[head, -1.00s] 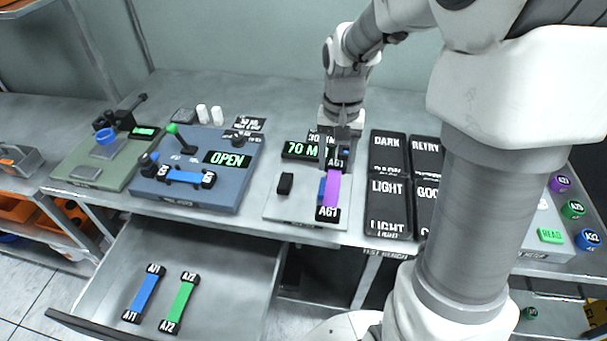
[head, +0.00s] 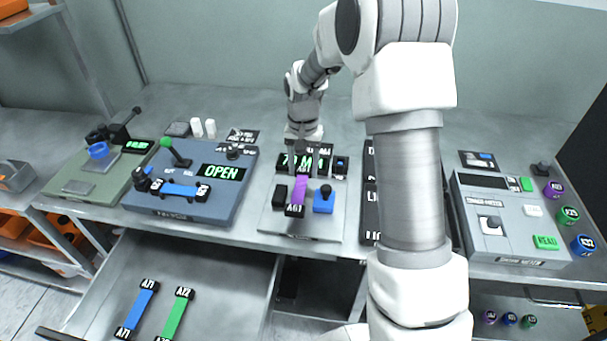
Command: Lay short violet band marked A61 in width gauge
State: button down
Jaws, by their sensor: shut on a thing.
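The short violet band (head: 300,188) has black ends, and its near end reads A61. It is at the width gauge (head: 268,226), a pale plate with a black block (head: 280,193) on the left, a blue block (head: 323,203) with a dark knob on the right, and a green display at the back. In the picture the band lies between the two blocks, close to the black one. I cannot tell whether it touches the plate. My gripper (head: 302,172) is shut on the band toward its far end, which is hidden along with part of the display.
A blue tester reading OPEN (head: 225,205) holds a blue band at left. An open drawer (head: 215,262) below holds blue A71 and green A72 bands. Dark sorting trays (head: 369,205) stand right of the gauge, mostly behind my arm. A grey meter (head: 510,225) stands further right.

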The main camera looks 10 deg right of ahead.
jog(key=shift+f, duration=1.25)
jog(key=shift+f, duration=0.2)
jog(key=shift+c, duration=1.1)
grip_release()
jog(key=shift+r, duration=0.1)
jog(key=shift+r, duration=0.1)
